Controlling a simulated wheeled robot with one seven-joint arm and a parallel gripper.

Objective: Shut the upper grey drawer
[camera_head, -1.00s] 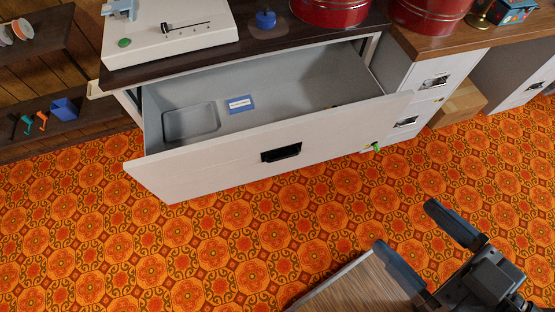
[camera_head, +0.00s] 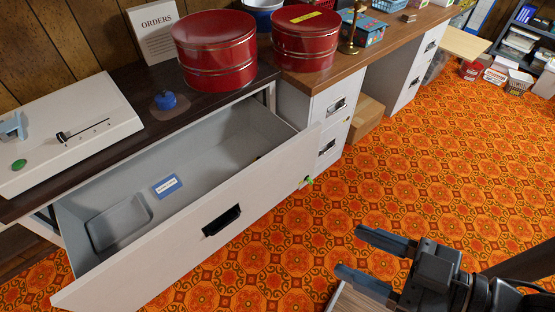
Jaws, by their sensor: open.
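A wide pale grey drawer (camera_head: 188,246) stands pulled out from under the dark-topped table at the left. Its front has a black recessed handle (camera_head: 222,221). Inside lie a shallow grey tray (camera_head: 119,222) and a small blue-and-white box (camera_head: 167,186). To its right, a grey pedestal under the wooden desk has an upper drawer (camera_head: 333,105) and a lower drawer (camera_head: 327,147), both appearing closed. My gripper (camera_head: 348,252) is open and empty, over the floor right of the wide drawer and apart from it. I cannot tell which drawer the task names.
Two red tins (camera_head: 215,48) (camera_head: 305,37), a blue-knobbed item (camera_head: 166,100) and a white machine (camera_head: 66,133) stand on top. A cardboard box (camera_head: 366,117) sits under the desk. Patterned floor (camera_head: 450,150) is clear at the right.

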